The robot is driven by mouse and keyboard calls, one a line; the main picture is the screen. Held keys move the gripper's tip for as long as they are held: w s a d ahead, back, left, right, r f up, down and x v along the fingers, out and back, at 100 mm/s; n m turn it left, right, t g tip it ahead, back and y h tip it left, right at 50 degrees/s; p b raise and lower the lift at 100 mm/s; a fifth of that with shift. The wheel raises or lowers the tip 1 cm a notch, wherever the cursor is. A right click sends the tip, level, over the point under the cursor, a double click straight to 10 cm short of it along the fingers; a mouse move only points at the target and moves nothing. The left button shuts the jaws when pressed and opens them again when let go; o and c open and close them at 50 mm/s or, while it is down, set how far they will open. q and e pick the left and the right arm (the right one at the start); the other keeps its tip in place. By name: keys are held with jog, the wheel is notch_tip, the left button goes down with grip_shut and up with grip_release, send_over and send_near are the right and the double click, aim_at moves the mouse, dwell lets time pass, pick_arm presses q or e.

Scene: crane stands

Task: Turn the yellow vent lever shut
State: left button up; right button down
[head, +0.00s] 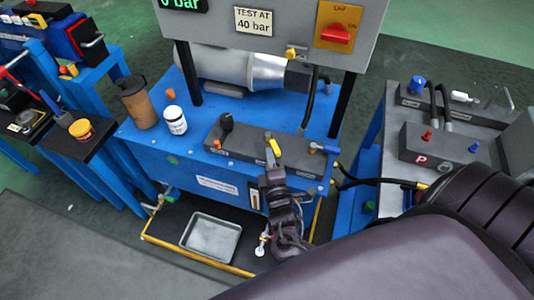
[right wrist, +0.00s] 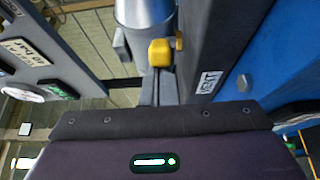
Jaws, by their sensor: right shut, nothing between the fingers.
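The yellow vent lever (head: 273,146) stands on the dark valve block (head: 240,145) on top of the blue bench. In the right wrist view the yellow lever (right wrist: 160,53) shows close up, beside a dark block face with a "VENT" label (right wrist: 208,83). My right gripper (head: 266,172) is at the front edge of the block, just below the lever in the picture. In the right wrist view its fingers (right wrist: 156,88) are shut and empty, and they point at the lever. I cannot tell whether they touch it. My left gripper is not in view.
A white bottle (head: 175,120) and a brown cup (head: 138,102) stand to the left. A metal tray (head: 211,238) lies below. The panel (head: 275,25) overhangs behind.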

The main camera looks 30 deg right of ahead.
aim_at(277, 146)
jog(key=y, duration=0.1)
jog(key=d+n+y+p, duration=0.1)
jog(key=n+t+y+p, duration=0.1)
jog(key=shift+s+d+r, duration=0.25)
jog(key=shift+s+d, duration=0.05)
jog(key=shift+d, duration=0.1)
jog(key=n+y, duration=0.1)
jog(key=d+n+y+p, duration=0.1)
jog(key=y, duration=0.1)
jog(key=shift+s+d+f, duration=0.15)
jog(key=shift+d, duration=0.05)
jog(key=shift+d+p, duration=0.3)
jog(key=shift+d, duration=0.05)
jog(key=shift+d+f, duration=0.1)
